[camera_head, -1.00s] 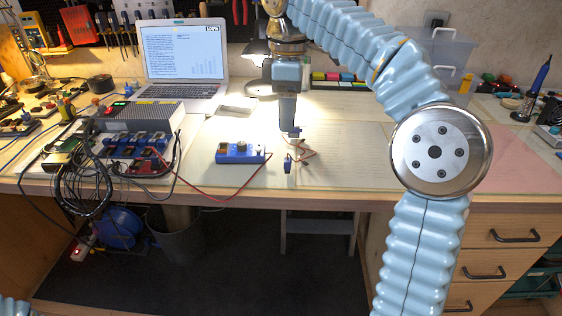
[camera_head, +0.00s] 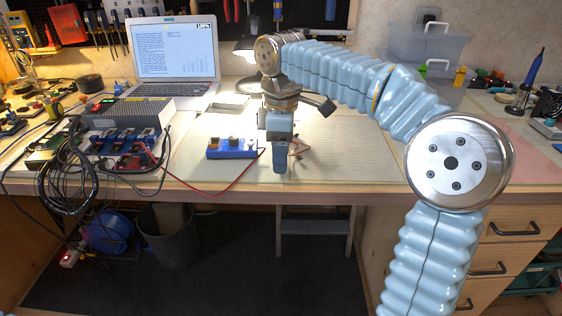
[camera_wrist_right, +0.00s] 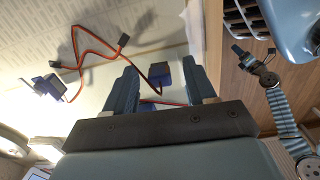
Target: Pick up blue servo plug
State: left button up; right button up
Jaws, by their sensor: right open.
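My right gripper (camera_head: 279,171) points down at the front part of the workbench. In the right wrist view its two fingers (camera_wrist_right: 161,68) are apart, with nothing held. A small blue block (camera_wrist_right: 160,74), seemingly the blue servo plug, shows between the fingertips, with a red-orange cable beside it. I cannot tell its height relative to the fingertips. A blue servo body (camera_wrist_right: 46,86) and a dark connector (camera_wrist_right: 122,40) lie beyond, joined to red-orange wires. In the head view the gripper hides the blue block; only some wires (camera_head: 296,146) show to its right.
A blue module with knobs (camera_head: 232,148) sits just left of the gripper, its red wire running left. A power unit (camera_head: 127,112), black cables (camera_head: 62,185) and a laptop (camera_head: 176,62) fill the left. The bench mat (camera_head: 345,150) to the right is clear.

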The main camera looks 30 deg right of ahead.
grip_shut()
jog(key=shift+r, duration=0.1)
